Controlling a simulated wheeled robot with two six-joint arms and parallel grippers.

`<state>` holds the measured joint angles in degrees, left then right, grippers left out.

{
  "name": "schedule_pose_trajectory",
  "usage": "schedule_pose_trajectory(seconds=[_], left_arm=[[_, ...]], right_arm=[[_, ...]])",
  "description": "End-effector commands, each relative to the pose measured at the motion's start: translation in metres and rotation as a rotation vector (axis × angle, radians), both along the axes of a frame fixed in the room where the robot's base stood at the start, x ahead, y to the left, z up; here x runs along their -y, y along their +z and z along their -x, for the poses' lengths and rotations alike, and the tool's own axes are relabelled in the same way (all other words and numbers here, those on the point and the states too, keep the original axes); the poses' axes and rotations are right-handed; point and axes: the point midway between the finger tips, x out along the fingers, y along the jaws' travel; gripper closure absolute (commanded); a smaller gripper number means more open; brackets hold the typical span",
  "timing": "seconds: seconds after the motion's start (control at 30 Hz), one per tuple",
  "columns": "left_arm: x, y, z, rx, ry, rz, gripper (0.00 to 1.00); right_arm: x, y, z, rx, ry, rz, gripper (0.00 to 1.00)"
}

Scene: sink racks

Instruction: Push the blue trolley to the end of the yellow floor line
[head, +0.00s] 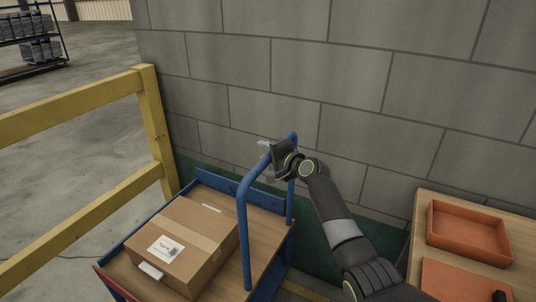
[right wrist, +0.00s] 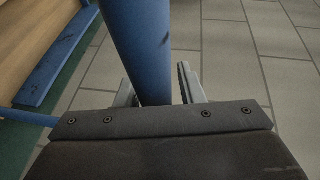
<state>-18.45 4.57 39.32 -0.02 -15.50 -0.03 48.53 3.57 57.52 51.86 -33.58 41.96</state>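The blue trolley (head: 243,225) stands at the lower centre of the head view, with a wooden deck and a blue tubular handle. My right gripper (head: 268,150) is at the top of the handle, by the wall. In the right wrist view the handle's blue tube (right wrist: 141,45) passes between the two fingers (right wrist: 160,92). The fingers are apart, with a narrow gap between the tube and the right-hand finger. A short piece of yellow floor marking (head: 303,291) shows at the bottom, beside the trolley; its end is out of view. My left gripper is not in view.
A cardboard box (head: 187,247) rides on the trolley. A yellow railing (head: 154,130) stands to the left. A grey block wall (head: 350,90) runs behind. A wooden table (head: 428,225) with orange trays (head: 470,232) is at the right. A shelf rack (head: 35,45) stands far left.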

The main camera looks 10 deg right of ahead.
Motion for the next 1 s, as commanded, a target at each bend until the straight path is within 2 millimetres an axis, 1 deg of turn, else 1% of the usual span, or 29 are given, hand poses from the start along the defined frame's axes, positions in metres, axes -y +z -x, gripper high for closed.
schedule_pose_trajectory(seconds=[0.03, 0.07, 0.33, 0.47, 0.67, 0.83, 1.0], left_arm=[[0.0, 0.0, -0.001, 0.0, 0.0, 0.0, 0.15], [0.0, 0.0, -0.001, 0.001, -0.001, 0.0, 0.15], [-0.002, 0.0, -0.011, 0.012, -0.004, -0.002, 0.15], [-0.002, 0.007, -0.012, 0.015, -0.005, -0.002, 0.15], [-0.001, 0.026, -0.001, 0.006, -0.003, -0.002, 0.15], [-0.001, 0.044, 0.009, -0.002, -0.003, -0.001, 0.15], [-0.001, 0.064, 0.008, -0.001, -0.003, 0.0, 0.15]], right_arm=[[0.0, -0.001, 0.0, -0.001, 0.0, 0.0, 0.58], [0.0, -0.001, 0.0, -0.002, 0.001, 0.0, 0.55], [0.001, -0.003, 0.001, -0.005, -0.001, 0.002, 0.55], [0.004, -0.001, 0.004, -0.006, -0.001, 0.002, 0.55], [0.013, 0.005, 0.019, -0.008, 0.0, 0.003, 0.55], [0.025, 0.01, 0.036, -0.007, -0.001, 0.001, 0.55], [0.038, 0.014, 0.056, -0.006, -0.001, 0.003, 0.55]])
